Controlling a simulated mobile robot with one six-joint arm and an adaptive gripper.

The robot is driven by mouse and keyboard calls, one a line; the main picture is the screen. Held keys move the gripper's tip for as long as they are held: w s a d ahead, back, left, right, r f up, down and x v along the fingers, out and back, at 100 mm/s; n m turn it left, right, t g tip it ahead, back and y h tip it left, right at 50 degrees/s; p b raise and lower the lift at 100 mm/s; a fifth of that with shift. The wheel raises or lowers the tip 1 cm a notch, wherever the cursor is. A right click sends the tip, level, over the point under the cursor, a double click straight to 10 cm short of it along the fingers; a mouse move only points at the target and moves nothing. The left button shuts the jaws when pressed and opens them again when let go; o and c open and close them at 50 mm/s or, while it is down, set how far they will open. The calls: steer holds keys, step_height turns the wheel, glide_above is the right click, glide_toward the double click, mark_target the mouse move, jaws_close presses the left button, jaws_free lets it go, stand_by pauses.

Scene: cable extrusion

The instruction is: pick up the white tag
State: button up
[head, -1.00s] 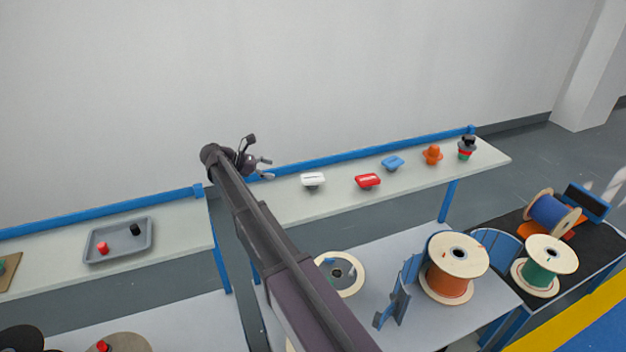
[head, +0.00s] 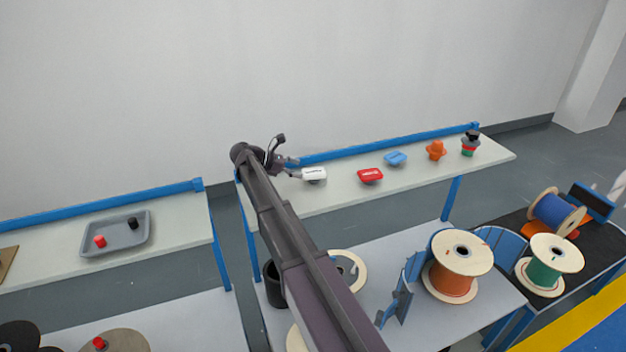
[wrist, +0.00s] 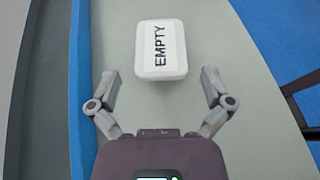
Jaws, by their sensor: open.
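The white tag (wrist: 160,48) has the dark word EMPTY on it and lies on the pale shelf, just ahead of my gripper in the wrist view. In the head view the white tag (head: 314,174) sits at the left part of the upper right shelf. My gripper (wrist: 160,80) is open and empty, its fingers spread wider than the tag, with the tips just short of its near edge. In the head view my gripper (head: 295,167) is at the left side of the tag.
A red tag (head: 370,175), a blue tag (head: 395,158), an orange piece (head: 436,150) and a stacked piece (head: 470,144) stand further right on the shelf. A blue rail (head: 350,150) runs along its back edge. Cable spools (head: 455,275) stand on the lower table.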

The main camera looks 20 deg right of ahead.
mark_target(315, 172)
steer(key=shift+d+f, duration=0.1)
steer(key=shift+d, duration=0.1)
steer(key=shift+b+x, duration=0.8)
steer(key=shift+x, duration=1.05)
steer(key=shift+s+d+f, duration=0.2)
steer(key=shift+d+f, duration=0.05)
steer(key=shift+d, duration=0.45)
steer(key=c, duration=1)
steer(key=shift+o, duration=0.2)
steer(key=shift+r, duration=0.15)
